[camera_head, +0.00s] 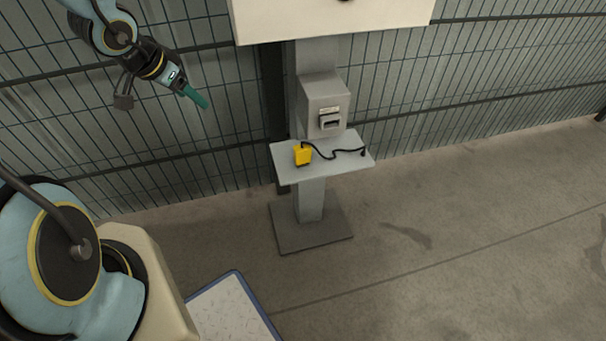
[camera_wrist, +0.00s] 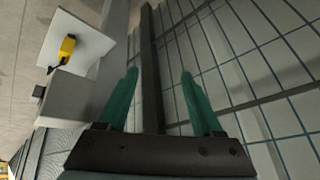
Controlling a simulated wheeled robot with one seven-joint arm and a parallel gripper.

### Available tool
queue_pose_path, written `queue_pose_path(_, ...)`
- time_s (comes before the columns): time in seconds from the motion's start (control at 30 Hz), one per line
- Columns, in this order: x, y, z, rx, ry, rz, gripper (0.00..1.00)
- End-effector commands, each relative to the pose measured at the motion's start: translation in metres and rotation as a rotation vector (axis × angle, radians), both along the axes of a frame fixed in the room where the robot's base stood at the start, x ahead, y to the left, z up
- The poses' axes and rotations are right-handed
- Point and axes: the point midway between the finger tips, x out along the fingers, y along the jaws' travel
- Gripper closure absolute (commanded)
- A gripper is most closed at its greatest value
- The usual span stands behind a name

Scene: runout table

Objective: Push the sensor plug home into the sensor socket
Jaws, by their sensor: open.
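The yellow sensor plug (camera_head: 303,154) lies on a small grey shelf (camera_head: 350,164) on the post, with a black cable running from it to the right. In the wrist view the plug (camera_wrist: 68,46) is at the upper left. The sensor socket (camera_head: 329,119) is a dark slot on the front of a grey box above the shelf; in the wrist view only the box's side and a dark protruding edge (camera_wrist: 39,91) show. My gripper (camera_head: 204,103) is up and left of the shelf, apart from plug and socket. Its green fingers are spread and empty in the wrist view (camera_wrist: 160,75).
A wire mesh fence (camera_head: 210,120) runs behind the post. A pale panel (camera_head: 330,20) hangs above the socket box. The post stands on a dark base plate (camera_head: 312,228). A blue-edged speckled surface (camera_head: 233,312) is at the bottom. Floor to the right is clear.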

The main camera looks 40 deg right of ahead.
Motion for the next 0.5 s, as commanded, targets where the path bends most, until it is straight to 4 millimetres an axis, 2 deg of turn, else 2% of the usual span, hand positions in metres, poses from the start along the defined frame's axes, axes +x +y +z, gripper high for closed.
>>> queue_pose_path(0.03,-0.016,-0.030,-0.041,-0.040,0.006,-0.123,0.32)
queue_pose_path(0.1,-0.041,-0.065,-0.066,-0.102,0.020,-0.282,0.32)
queue_pose_path(0.2,-0.079,-0.101,-0.092,-0.181,0.053,-0.470,0.32)
queue_pose_path(0.33,-0.116,-0.125,-0.109,-0.253,0.098,-0.624,0.32)
queue_pose_path(0.5,-0.138,-0.140,-0.120,-0.288,0.125,-0.701,0.32)
